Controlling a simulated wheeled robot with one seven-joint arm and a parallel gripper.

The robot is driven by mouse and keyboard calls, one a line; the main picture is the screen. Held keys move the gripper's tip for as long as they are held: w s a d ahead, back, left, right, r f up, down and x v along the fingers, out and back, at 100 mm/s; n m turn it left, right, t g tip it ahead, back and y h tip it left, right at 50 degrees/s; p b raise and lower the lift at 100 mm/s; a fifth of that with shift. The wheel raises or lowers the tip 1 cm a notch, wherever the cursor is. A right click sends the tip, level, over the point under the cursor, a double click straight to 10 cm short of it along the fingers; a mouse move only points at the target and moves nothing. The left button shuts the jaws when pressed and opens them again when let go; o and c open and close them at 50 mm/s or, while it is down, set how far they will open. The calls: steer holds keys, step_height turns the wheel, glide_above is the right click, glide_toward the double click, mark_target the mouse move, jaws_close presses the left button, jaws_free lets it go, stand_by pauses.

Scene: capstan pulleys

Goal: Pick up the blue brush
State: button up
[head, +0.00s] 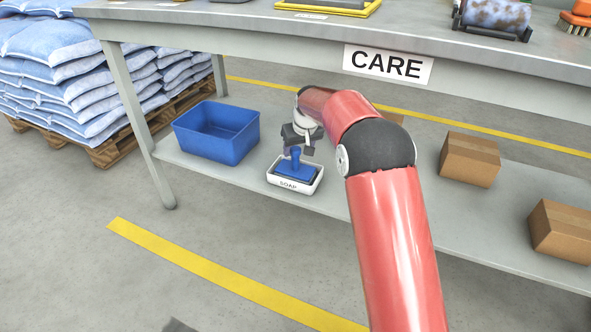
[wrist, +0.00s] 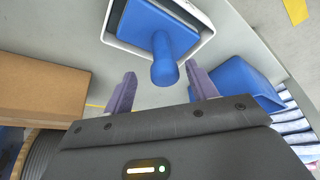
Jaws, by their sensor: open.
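The blue brush (head: 296,163) lies in a white tray labelled SOAP (head: 293,186) on the lower shelf, with its knob-like handle standing up. In the wrist view the blue brush (wrist: 162,55) shows its round handle end pointing toward the jaws. My gripper (head: 300,150) is just above the handle in the head view. In the wrist view my gripper (wrist: 161,92) has its two fingers apart, with the handle's end near the gap between them. The fingers do not visibly touch the brush. The gripper partly hides the top of the handle in the head view.
A blue bin (head: 217,134) stands left of the tray on the shelf (head: 360,190). Cardboard boxes (head: 469,159) are to the right. The tabletop labelled CARE (head: 388,65) hangs over the shelf, and a table leg (head: 137,120) stands at left. Bags (head: 70,80) are stacked beyond.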

mark_target(295, 162)
steer(key=x, duration=0.4)
steer(key=shift+w+a+f+b, duration=0.1)
steer(key=shift+a+f+b, duration=0.1)
steer(key=shift+a+b, duration=0.15)
jaws_close()
